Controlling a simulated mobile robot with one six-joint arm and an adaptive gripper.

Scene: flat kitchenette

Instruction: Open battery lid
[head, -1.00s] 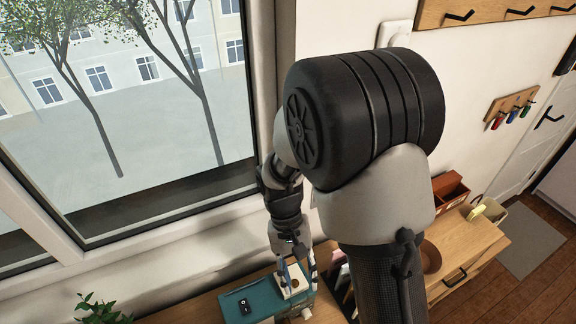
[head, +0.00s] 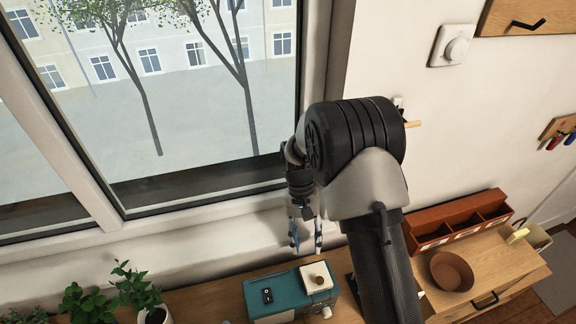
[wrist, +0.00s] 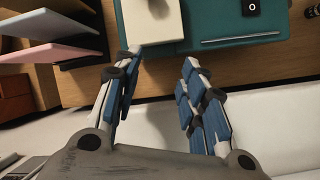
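A teal device (head: 282,289) stands on the wooden surface below the window. A cream square lid (head: 318,278) with a round brass-coloured knob sits on its right part; a black switch (head: 267,295) is on the left part. My gripper (head: 306,236) is behind the device, near the window sill. In the wrist view my gripper (wrist: 162,62) is open, with its blue-padded fingers apart and nothing between them.
Potted plants (head: 100,300) stand left of the device. To the right are a red-brown compartment box (head: 460,218) and a brown bowl (head: 452,271) on a wooden cabinet. Coloured shelves (wrist: 50,55) show left in the wrist view. The window wall is close behind my gripper.

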